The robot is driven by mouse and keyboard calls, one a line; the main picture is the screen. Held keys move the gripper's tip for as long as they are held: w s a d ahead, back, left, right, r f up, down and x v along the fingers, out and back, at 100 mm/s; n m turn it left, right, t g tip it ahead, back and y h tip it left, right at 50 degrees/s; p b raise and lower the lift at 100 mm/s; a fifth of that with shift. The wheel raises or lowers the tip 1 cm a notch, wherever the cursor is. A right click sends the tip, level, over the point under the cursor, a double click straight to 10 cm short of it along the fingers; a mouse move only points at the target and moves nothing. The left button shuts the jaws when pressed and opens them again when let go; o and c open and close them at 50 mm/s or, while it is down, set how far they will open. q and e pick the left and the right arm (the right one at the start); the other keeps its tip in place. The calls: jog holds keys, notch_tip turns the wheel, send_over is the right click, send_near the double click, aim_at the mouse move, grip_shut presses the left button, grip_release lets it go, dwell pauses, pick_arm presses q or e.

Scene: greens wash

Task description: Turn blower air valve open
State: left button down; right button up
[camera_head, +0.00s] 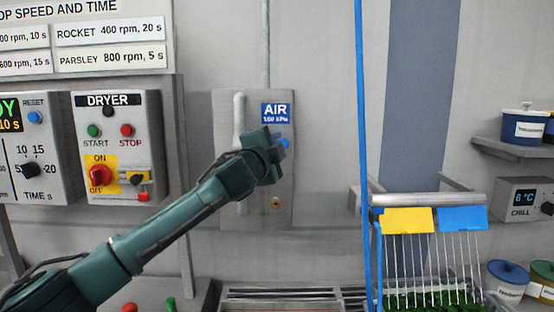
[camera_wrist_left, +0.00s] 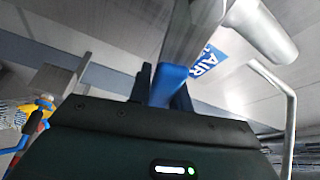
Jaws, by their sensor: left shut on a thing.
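The blower air valve is a blue handle (camera_head: 283,143) on a grey wall panel, just under the blue AIR sign (camera_head: 276,113). My left gripper (camera_head: 278,148) reaches it from the lower left and covers most of it. In the left wrist view the blue handle (camera_wrist_left: 168,86) stands between the dark fingers of my left gripper (camera_wrist_left: 160,88), which is shut on it. How far the handle is turned cannot be told, as the gripper hides its base. My right gripper is not in view.
The dryer box (camera_head: 120,145) with buttons and a red knob is to the left. A blue pole (camera_head: 362,150) and a wire rack (camera_head: 430,260) with yellow and blue tabs stand to the right.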

pick_arm(q)
jog(key=r+n+b, duration=0.1)
jog(key=n, duration=0.1)
jog(key=a+r+n+t+b, duration=0.1)
jog(key=n, duration=0.1)
jog(key=shift+a+r+t, duration=0.1)
jog(key=shift+r+t, duration=0.1)
jog(key=shift+t, duration=0.1)
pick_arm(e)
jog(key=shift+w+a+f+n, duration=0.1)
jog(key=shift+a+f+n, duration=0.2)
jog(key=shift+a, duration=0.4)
pick_arm(q)
jog(key=shift+r, duration=0.1)
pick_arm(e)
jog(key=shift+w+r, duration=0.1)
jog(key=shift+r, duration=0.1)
pick_arm(q)
jog(key=c, duration=1.3)
grip_release()
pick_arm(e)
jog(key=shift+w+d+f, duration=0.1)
pick_arm(q)
jog(key=shift+s, duration=0.15)
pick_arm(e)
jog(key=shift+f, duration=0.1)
